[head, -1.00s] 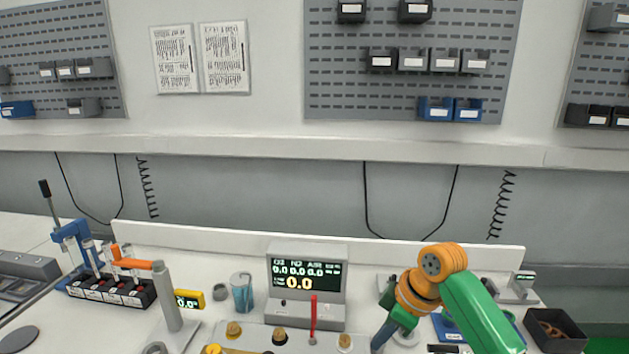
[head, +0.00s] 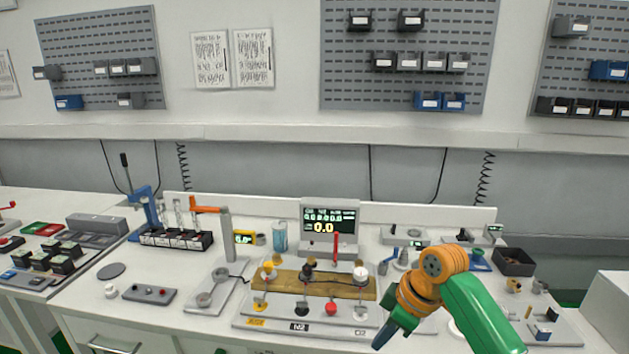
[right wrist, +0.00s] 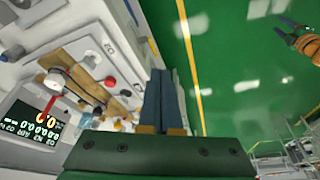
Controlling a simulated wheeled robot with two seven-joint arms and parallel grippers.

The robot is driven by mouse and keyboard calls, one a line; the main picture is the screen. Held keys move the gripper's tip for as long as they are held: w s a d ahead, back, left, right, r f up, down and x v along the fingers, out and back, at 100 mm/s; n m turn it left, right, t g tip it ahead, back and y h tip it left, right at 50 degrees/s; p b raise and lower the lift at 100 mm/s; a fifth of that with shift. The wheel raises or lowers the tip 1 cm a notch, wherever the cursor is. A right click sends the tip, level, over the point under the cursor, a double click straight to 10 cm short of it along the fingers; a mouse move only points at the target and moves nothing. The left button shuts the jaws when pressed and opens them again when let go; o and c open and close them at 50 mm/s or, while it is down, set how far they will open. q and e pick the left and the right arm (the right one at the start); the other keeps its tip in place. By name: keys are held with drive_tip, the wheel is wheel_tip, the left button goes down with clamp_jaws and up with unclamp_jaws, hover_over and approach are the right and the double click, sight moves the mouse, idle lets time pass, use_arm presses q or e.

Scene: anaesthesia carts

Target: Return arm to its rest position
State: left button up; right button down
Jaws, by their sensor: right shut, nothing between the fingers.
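My right arm, green with an orange wrist, comes in at the lower right of the head view. Its gripper (head: 384,338) points down and left over the front edge of the bench, right of the gas panel (head: 245,322). In the right wrist view its dark blue fingers (right wrist: 164,88) lie together with nothing between them. My left gripper (right wrist: 280,26) shows small at the top right of the right wrist view, its two dark fingers apart and empty over the green floor. It is outside the head view.
The white bench (head: 80,295) holds a monitor (head: 330,222), a vial rack (head: 176,240), a lever press (head: 142,205) and a dark bin (head: 514,262). A white block (head: 607,308) stands at the far right.

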drive_tip(key=s+d+f+m+h, duration=0.15)
drive_tip(key=s+f+m, duration=0.25)
drive_tip(key=f, duration=1.1)
drive_tip(key=s+d+f+m, duration=0.25)
drive_tip(key=s+f, duration=0.25)
drive_tip(key=f, duration=0.9)
drive_tip(key=s+f+m, duration=0.1)
drive_tip(key=s+f, duration=0.3)
drive_tip(key=s, duration=0.6)
drive_tip(key=s+d+f+m+h, duration=0.1)
drive_tip(key=s+f, duration=0.4)
drive_tip(key=s, duration=0.5)
drive_tip(key=s+d+f+m+g, duration=0.1)
drive_tip(key=s+f, duration=0.4)
drive_tip(key=s, duration=0.5)
drive_tip(key=shift+s+d+h, duration=0.2)
drive_tip(key=shift+s+h, duration=0.15)
drive_tip(key=shift+s, duration=0.05)
